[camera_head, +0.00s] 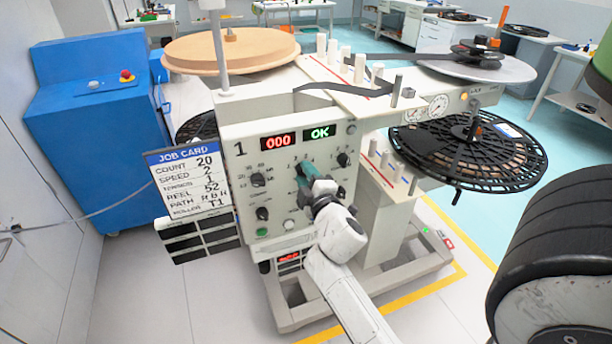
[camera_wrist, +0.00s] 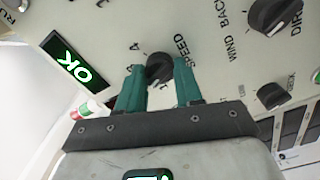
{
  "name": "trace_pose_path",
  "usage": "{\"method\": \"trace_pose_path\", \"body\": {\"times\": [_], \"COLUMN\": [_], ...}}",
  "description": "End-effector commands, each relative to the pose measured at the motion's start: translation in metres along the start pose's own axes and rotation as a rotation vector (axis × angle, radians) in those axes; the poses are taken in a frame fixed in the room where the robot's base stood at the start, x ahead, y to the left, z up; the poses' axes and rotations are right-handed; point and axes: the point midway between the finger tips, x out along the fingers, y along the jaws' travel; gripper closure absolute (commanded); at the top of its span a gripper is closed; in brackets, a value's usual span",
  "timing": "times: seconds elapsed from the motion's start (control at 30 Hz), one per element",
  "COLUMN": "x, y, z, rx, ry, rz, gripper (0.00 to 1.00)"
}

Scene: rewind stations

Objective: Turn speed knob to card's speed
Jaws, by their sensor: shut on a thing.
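The job card (camera_head: 182,186) hangs at the left of the machine's panel; its speed line seems to read 2. The speed knob (camera_wrist: 160,69) is a black round knob on the cream panel, beside the word SPEED and a scale where 3 and 4 can be read. My gripper (camera_wrist: 159,70) has its teal fingers on both sides of this knob, closed on it. In the head view my gripper (camera_head: 307,174) is at the panel's upper middle and mostly hides the knob.
The panel (camera_head: 242,160) carries a red 000 display (camera_head: 278,141) and a green OK display (camera_head: 320,132). A blue cabinet (camera_head: 95,130) stands left.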

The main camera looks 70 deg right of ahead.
Motion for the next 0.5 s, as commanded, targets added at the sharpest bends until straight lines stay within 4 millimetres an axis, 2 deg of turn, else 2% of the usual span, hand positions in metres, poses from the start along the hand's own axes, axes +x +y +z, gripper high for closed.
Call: {"method": "trace_pose_path", "body": {"times": [0.3, 0.33, 0.5], "x": [-0.0002, -0.0002, -0.0001], "y": [-0.001, -0.001, -0.0008], "z": [-0.001, -0.001, -0.0007], "rx": [0.0, 0.0, 0.0], "ry": [0.003, 0.003, 0.002], "rz": [-0.002, -0.002, -0.001], "gripper": [0.95, 0.62, 0.46]}}
